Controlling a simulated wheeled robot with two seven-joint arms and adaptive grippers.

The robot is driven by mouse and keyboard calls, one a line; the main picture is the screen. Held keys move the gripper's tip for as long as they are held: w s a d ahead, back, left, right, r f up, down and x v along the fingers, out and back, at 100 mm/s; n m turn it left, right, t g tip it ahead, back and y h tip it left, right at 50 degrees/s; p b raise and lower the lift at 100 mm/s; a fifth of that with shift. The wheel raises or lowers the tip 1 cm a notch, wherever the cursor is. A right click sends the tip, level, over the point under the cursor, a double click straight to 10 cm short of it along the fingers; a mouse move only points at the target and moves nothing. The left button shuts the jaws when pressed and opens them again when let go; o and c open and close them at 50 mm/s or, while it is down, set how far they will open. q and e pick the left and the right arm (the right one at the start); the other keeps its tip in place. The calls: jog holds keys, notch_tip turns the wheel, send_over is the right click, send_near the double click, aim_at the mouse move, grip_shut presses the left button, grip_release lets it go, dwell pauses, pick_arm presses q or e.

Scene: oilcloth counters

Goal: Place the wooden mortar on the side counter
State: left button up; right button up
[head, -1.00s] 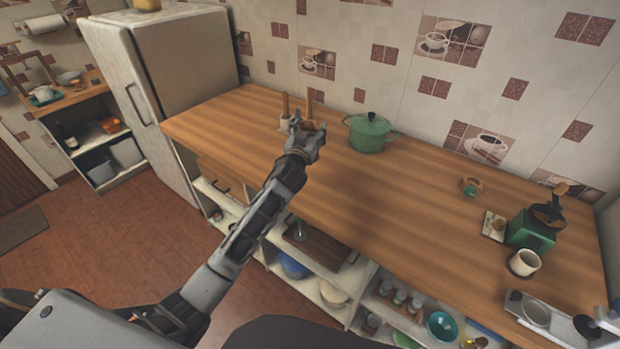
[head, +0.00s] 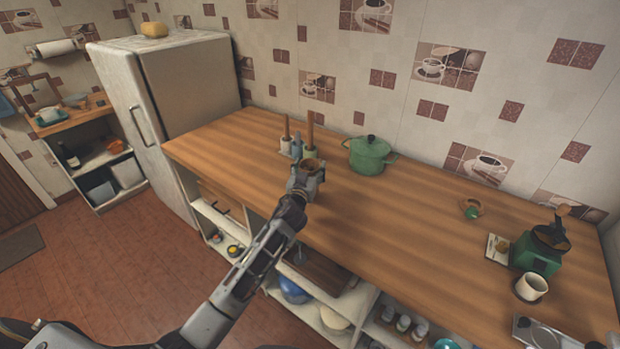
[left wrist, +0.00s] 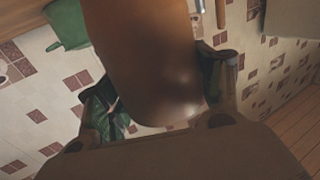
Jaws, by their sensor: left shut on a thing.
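The wooden mortar (head: 311,164) is a small brown cup-like piece in my left gripper (head: 305,178), over the long wooden counter (head: 420,220) in the head view. In the left wrist view the mortar's smooth brown side (left wrist: 150,55) fills the middle, between the two dark fingers of my left gripper (left wrist: 162,92). The fingers are shut on it. I cannot tell how high it is above the counter. A smaller wooden-topped counter (head: 88,112) stands at the far left, beyond the fridge. My right gripper is not in view.
A green pot (head: 369,156) stands right of the mortar; holders with upright wooden sticks (head: 310,135) stand just behind it. A grinder (head: 538,252) and white mug (head: 531,287) are at the right. The fridge (head: 185,100) separates the counters. The long counter's middle is clear.

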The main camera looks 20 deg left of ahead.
pick_arm(q)
jog(key=shift+f+b, duration=0.35)
jog(key=shift+f, duration=1.5)
jog(key=shift+f, duration=0.15)
jog(key=o, duration=1.5)
jog(key=shift+o, duration=0.2)
jog(key=shift+s, duration=1)
jog(key=s+b, duration=0.1)
jog(key=s, duration=0.9)
jog(key=shift+d, duration=0.3)
